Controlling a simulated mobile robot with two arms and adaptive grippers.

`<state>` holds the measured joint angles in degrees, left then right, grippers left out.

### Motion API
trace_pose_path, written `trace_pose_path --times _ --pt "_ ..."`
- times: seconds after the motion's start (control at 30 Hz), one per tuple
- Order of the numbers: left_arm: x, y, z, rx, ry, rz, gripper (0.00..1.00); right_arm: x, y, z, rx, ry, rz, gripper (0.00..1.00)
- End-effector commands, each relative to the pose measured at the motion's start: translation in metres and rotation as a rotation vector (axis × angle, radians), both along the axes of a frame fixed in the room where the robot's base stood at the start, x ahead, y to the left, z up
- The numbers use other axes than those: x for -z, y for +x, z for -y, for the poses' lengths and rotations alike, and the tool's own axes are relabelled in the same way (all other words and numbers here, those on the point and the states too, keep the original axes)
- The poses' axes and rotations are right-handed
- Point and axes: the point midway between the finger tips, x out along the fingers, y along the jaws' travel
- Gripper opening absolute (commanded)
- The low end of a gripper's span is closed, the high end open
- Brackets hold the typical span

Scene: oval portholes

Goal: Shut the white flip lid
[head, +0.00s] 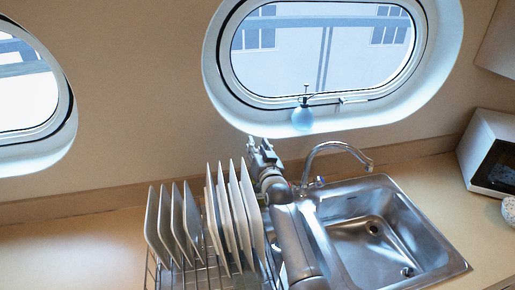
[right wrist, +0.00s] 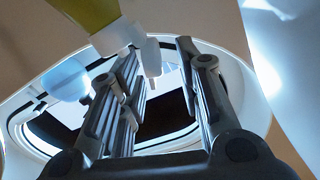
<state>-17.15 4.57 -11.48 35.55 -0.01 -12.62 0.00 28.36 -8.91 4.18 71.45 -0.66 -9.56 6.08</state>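In the right wrist view, a yellow-green bottle (right wrist: 92,12) shows at the top edge, cut off by the frame. It has a white cap (right wrist: 117,37), and a small white flip lid (right wrist: 152,58) sticks out from the cap, apparently open. My right gripper (right wrist: 160,52) is open, with the lid in the picture gap between its fingertips; I cannot tell whether a finger touches it. In the head view my right gripper (head: 262,152) is by the back wall, between the dish rack and the sink. The bottle is not clearly visible there. My left gripper is not in view.
A wire dish rack (head: 157,272) with several upright white plates (head: 247,205) stands close left of my right arm. The sink (head: 350,200) and its tap (head: 340,147) are to the right. The left counter (head: 70,250) is clear.

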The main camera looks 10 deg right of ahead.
Motion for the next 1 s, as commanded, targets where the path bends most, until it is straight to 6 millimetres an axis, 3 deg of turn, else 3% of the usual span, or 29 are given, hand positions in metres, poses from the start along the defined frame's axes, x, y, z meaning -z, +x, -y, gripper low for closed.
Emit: trace_pose_path --times 0.37,1.0 --pt "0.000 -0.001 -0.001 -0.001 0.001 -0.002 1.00 0.001 -0.014 0.000 0.000 0.000 0.000 0.32" --pt "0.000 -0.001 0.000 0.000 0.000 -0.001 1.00 0.001 -0.104 0.001 0.001 0.000 -0.001 0.32"
